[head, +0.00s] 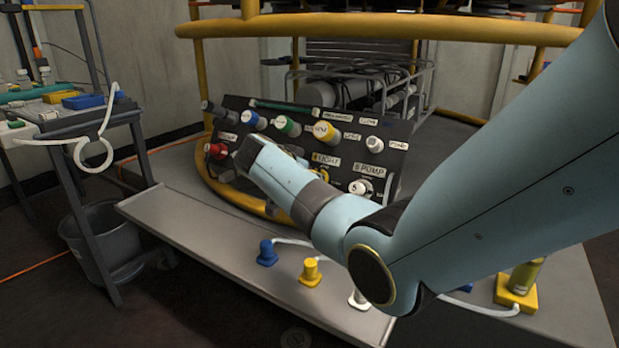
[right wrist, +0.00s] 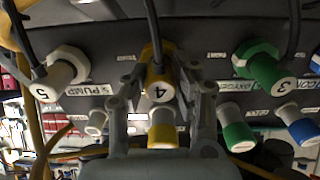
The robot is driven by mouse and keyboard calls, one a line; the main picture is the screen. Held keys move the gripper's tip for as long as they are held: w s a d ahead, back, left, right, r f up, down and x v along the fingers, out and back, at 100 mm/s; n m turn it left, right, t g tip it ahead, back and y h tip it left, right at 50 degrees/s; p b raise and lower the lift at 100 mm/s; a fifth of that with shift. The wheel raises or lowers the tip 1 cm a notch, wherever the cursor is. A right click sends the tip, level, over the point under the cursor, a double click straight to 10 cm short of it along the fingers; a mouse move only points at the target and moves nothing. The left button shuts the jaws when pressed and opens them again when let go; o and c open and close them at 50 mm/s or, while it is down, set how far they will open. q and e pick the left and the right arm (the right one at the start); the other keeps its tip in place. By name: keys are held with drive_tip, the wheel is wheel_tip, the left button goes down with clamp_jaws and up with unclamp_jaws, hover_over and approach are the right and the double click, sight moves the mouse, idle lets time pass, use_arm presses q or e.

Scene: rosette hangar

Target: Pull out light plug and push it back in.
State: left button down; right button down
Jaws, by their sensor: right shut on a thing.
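In the head view, my right gripper (head: 284,152) is at the dark panel (head: 391,158), mostly behind my arm. A yellow LIGHT label (head: 326,159) shows just right of it, and the plug is mostly hidden there. I cannot tell whether the plug is fully seated. My left gripper is out of view.
A white pump plug (right wrist: 62,72) and a green oxygen plug (right wrist: 262,62) flank the light plug, with dark cables hanging close. A red plug (head: 217,150) is at the panel's left. A grey shelf (head: 205,247) in front holds blue and yellow connectors (head: 310,272).

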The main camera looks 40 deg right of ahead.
idle(0.6)
drive_tip(key=c, duration=1)
unclamp_jaws()
drive_tip(key=v, duration=1.2)
drive_tip(key=shift+d, duration=0.1)
